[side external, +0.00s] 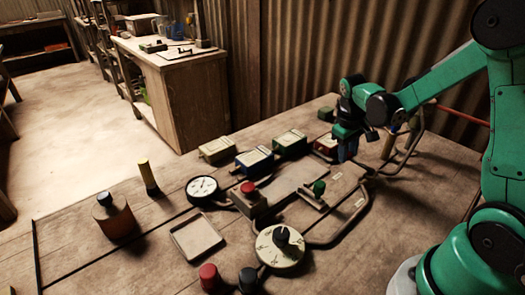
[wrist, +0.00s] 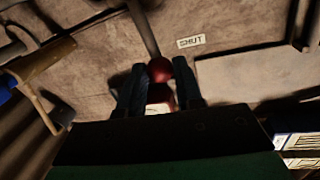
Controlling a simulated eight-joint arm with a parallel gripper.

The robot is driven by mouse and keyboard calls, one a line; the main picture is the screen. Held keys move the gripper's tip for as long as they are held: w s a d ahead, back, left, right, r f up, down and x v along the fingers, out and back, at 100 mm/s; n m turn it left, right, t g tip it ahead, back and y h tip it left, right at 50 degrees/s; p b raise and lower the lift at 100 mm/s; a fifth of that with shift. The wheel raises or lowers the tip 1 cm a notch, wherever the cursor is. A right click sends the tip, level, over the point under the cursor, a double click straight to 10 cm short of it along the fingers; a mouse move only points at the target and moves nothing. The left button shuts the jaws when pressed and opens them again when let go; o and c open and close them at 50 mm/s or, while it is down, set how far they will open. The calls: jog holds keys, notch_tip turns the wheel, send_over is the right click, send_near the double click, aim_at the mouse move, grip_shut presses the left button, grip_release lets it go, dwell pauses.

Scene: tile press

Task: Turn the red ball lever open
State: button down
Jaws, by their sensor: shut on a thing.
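The red ball (wrist: 160,70) of the lever shows in the wrist view between the two dark blue fingers of my gripper (wrist: 161,72), which is shut on it. A pale label reading "SHUT" (wrist: 190,41) lies on the board just above and to the right of the ball. In the side external view my gripper (side external: 347,151) points down at the far right part of the board. There the red ball and its lever are hidden by the gripper.
A blue box (side external: 254,160), a green box (side external: 290,143) and a red box (side external: 325,147) line the far side. A shallow tray (side external: 197,238) sits nearer.

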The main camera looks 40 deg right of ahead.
jog(key=n, duration=0.1)
jog(key=a+n, duration=0.2)
jog(key=shift+s+n+t, duration=0.25)
jog(key=shift+n+t, duration=0.05)
jog(key=shift+t, duration=0.1)
jog(key=n, duration=0.1)
jog(key=a+n, duration=0.1)
jog(key=shift+s+a+n, duration=0.15)
jog(key=shift+s+n, duration=0.25)
jog(key=n, duration=0.1)
jog(key=s+a+n+t, duration=0.1)
jog(key=shift+n, duration=0.3)
jog(key=s+n, duration=0.1)
jog(key=n, duration=0.1)
jog(key=s+a+n+y, duration=0.1)
jog(key=shift+n, duration=0.4)
jog(key=shift+s+a+n+t+y, duration=0.15)
jog(key=shift+s+n, duration=0.25)
jog(key=shift+n, duration=0.35)
jog(key=shift+s+n+t+y, duration=0.1)
jog(key=shift+s+n, duration=0.3)
jog(key=shift+n, duration=0.4)
jog(key=shift+s+a+n+t+y, duration=0.15)
jog(key=shift+s+n, duration=0.25)
jog(key=shift+n, duration=0.35)
jog(key=shift+d, duration=0.1)
jog(key=c, duration=0.6)
grip_release()
